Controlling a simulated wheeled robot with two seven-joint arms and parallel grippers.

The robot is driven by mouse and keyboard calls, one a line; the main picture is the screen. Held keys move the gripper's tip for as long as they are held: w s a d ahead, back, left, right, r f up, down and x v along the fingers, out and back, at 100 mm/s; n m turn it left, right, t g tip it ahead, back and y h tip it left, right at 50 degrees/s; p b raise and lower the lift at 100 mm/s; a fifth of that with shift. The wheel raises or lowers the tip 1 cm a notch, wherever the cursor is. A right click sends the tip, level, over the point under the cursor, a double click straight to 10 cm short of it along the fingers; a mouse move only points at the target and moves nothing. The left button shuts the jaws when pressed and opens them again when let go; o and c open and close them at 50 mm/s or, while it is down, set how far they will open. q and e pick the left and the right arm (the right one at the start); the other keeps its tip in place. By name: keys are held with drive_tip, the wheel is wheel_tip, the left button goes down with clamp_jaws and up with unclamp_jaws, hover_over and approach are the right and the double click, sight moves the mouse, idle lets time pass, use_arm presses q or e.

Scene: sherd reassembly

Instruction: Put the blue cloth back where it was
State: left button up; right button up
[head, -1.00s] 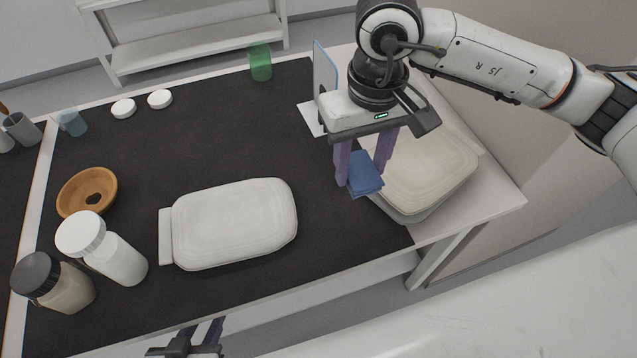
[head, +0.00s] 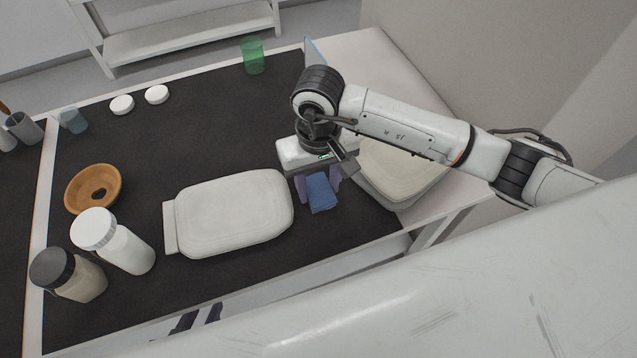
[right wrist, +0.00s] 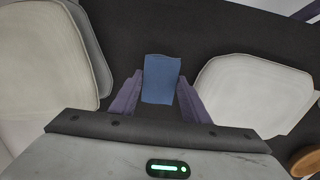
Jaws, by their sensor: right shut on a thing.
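The blue cloth (head: 321,193) is a small folded piece between the fingers of my right gripper (head: 318,188), which is shut on it. It hangs over the black mat in the gap between two pale rounded slabs. I cannot tell whether its lower edge touches the mat. In the right wrist view the cloth (right wrist: 161,80) shows between the two purple fingers (right wrist: 158,97), with dark mat around it. My left gripper (head: 198,319) shows only as two dark fingertips, apart and empty, below the table's front edge.
One pale slab (head: 235,213) lies left of the cloth; another (head: 405,170) lies right, partly behind my arm. A brown ring-shaped bowl (head: 93,188), a white jar (head: 125,247), a dark-lidded jar (head: 75,277) and a green cup (head: 253,56) stand on the black mat (head: 215,125).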

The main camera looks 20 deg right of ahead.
sight(319, 189)
drive_tip(key=shift+f, duration=0.3)
drive_tip(key=shift+f+b, duration=0.25)
drive_tip(key=shift+b, duration=0.1)
drive_tip(key=o, duration=0.9)
drive_tip(key=shift+r, duration=0.1)
use_arm(q)
drive_tip(key=shift+s+f, duration=0.35)
use_arm(e)
drive_tip(key=shift+o, duration=0.2)
drive_tip(key=shift+r+p, duration=0.25)
drive_tip(key=shift+p, duration=0.15)
use_arm(q)
drive_tip(key=shift+f+b, duration=0.45)
drive_tip(key=shift+b, duration=0.25)
use_arm(e)
wheel_tip(319, 189, up, 12)
